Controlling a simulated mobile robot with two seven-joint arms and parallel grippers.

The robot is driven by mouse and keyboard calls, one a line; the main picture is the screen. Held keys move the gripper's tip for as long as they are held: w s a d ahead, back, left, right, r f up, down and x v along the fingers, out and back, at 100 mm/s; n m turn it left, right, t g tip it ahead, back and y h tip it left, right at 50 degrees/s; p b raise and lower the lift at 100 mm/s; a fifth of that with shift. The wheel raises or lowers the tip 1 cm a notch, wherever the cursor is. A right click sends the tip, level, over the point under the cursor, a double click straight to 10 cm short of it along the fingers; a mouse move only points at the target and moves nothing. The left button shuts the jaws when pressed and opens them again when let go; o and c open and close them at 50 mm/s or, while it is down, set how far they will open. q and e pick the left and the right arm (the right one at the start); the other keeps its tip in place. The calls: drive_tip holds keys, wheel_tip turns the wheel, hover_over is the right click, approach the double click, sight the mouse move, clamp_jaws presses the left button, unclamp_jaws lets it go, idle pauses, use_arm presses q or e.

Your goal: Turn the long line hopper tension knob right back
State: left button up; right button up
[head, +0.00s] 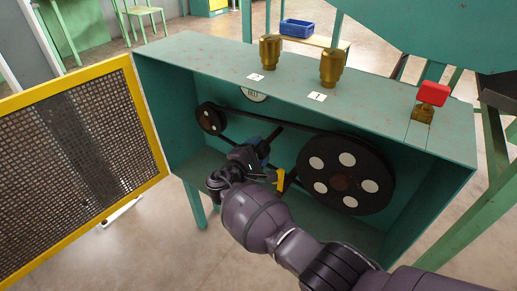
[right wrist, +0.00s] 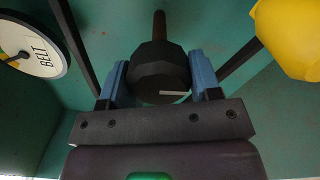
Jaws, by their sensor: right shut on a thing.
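A dark, faceted tension knob (right wrist: 160,62) with a white line on its face sits on a brown rod inside the green housing. My right gripper (head: 262,150) reaches into the housing between the two pulleys. In the right wrist view, its blue fingers are on both sides of the knob and shut on it. In the head view the gripper hides most of the knob. The white line lies nearly level in the right wrist view. My left gripper does not show.
A black belt (head: 270,123) joins a small pulley (head: 210,118) and a large pulley (head: 345,175). A yellow part (head: 280,180) is close to the gripper. A round BELT dial (right wrist: 35,45) is at upper left. The mesh guard (head: 75,165) stands open at left.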

drive_tip(key=n, duration=0.3)
drive_tip(key=shift+r+n+p, duration=0.1)
drive_tip(key=shift+n+p, duration=0.3)
drive_tip(key=n, duration=0.3)
drive_tip(key=shift+n+p, duration=0.3)
drive_tip(key=n, duration=0.2)
drive_tip(key=shift+n, duration=0.4)
drive_tip(key=n, duration=0.3)
drive_tip(key=shift+d+n+p, duration=0.1)
drive_tip(key=shift+n+p, duration=0.2)
drive_tip(key=shift+p, duration=0.1)
drive_tip(key=n, duration=0.2)
drive_tip(key=shift+s+n, duration=0.1)
drive_tip(key=shift+n, duration=0.3)
drive_tip(key=n, duration=0.2)
drive_tip(key=shift+n, duration=2.4)
drive_tip(key=shift+d+n+p, duration=0.1)
drive_tip(key=shift+n+p, duration=0.2)
drive_tip(key=shift+n, duration=1.9)
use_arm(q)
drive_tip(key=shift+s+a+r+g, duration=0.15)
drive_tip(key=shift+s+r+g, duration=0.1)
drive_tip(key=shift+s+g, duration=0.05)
use_arm(e)
drive_tip(key=shift+n, duration=0.3)
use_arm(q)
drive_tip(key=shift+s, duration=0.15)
use_arm(e)
drive_tip(key=shift+s, duration=0.1)
